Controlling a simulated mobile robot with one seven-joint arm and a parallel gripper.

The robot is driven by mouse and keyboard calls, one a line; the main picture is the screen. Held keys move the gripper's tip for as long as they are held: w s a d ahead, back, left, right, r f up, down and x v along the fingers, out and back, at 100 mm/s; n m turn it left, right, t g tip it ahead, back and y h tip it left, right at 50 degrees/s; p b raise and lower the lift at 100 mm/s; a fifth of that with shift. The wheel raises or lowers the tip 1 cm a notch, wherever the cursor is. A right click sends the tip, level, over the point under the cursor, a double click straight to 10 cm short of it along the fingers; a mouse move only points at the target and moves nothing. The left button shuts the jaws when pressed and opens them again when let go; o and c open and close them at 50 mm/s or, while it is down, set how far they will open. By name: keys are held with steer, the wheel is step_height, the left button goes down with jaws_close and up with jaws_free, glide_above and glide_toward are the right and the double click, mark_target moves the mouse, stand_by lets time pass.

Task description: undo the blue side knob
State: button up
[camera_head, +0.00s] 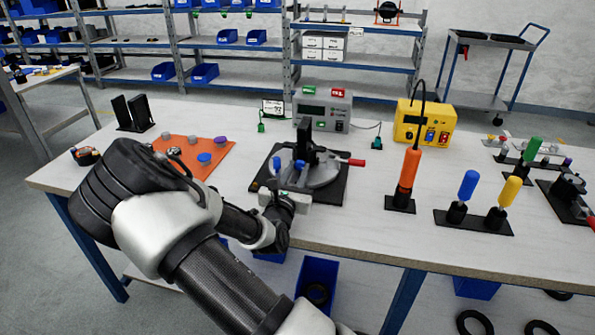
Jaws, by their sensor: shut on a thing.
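The blue side knob (277,163) shows as a small blue spot at the left side of a grey round fixture (320,172) on a black base plate. The fixture has a dark upright post and a red-tipped handle pointing right. My gripper (277,177) reaches in from the front edge of the table. Its fingers are at the left front of the fixture and shut on the blue knob. The finger contact is small and partly hidden by the gripper body.
An orange mat (218,166) with several knobs lies left of the fixture. A grey box (322,112) and a yellow box (425,124) stand behind. An orange-handled tool (409,172) and blue and yellow-handled tools stand to the right. The table's front edge lies beneath my arm.

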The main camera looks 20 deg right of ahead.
steer(key=shift+r+n+p, duration=0.35)
steer(key=shift+n+p, duration=0.15)
steer(key=shift+p, duration=0.75)
steer(key=shift+f+n+p, duration=0.1)
steer(key=shift+n+p, duration=0.7)
steer(key=shift+p, duration=0.2)
steer(key=shift+f+n, duration=0.25)
steer(key=shift+n, duration=0.05)
steer(key=o, duration=1.1)
steer(key=p+v, duration=0.2)
steer(key=v, duration=1.5)
steer(key=shift+s+a+p, duration=0.15)
steer(key=shift+a+p, duration=0.05)
steer(key=shift+p, duration=0.1)
